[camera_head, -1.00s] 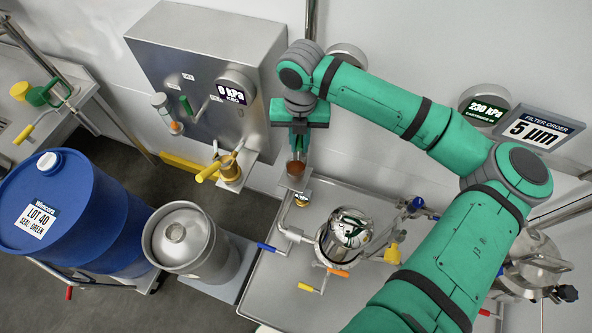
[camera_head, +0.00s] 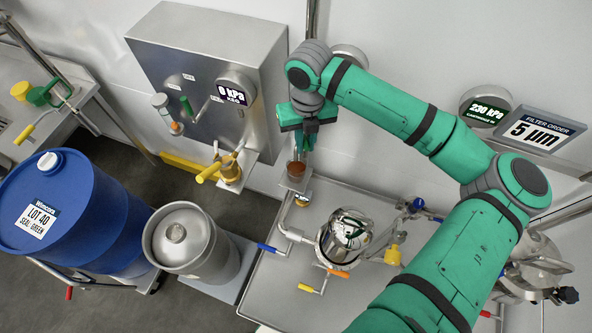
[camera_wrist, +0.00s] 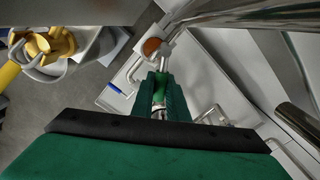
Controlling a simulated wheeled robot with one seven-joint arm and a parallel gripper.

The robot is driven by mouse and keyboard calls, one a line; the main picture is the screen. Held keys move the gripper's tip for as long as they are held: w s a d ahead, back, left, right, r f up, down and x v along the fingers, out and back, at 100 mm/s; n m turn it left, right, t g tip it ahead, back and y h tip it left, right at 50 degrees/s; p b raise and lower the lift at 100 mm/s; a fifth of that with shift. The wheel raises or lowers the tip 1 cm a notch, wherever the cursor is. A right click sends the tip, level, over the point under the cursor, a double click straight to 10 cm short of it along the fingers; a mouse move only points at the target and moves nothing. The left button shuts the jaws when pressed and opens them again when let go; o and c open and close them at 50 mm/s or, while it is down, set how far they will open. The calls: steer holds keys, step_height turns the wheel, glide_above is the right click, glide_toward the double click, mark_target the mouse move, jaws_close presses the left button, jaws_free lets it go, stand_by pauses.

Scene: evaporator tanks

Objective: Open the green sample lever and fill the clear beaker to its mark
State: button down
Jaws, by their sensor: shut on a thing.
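My gripper (camera_head: 306,143) is at the wall pipe above the steel tray. In the wrist view its green fingers (camera_wrist: 159,98) are shut on the green sample lever (camera_wrist: 161,85), which shows between them. The lever is hidden behind my gripper in the head view. The clear beaker (camera_head: 297,171) stands upright on a small plate just below my gripper and holds brown liquid. In the wrist view the round brown liquid surface in the beaker (camera_wrist: 151,47) shows beyond the fingertips. I cannot make out the fill mark or a stream.
A steel cabinet (camera_head: 200,70) with a 0 kPa gauge is on the wall at left. A shiny round vessel (camera_head: 346,235) with several coloured handles sits on the tray (camera_head: 275,290). A keg and blue drum stand at left.

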steer(key=shift+w, duration=0.1)
steer(key=shift+d+n, duration=0.1)
steer(key=shift+n, duration=0.4)
steer(key=shift+w+a+m, duration=0.1)
steer(key=shift+a+m, duration=0.45)
steer(key=shift+m, duration=0.75)
steer(key=shift+s+a+m, duration=0.1)
steer(key=shift+a+m, duration=0.4)
steer(key=shift+m, duration=0.8)
steer(key=shift+w+a+m, duration=0.1)
steer(key=shift+a+m, duration=0.45)
steer(key=shift+m, duration=0.75)
steer(key=c, duration=1.6)
jaws_free()
steer(key=shift+c, duration=0.2)
steer(key=shift+r, duration=0.1)
step_height(320, 180, up, 11)
steer(key=shift+f, duration=0.2)
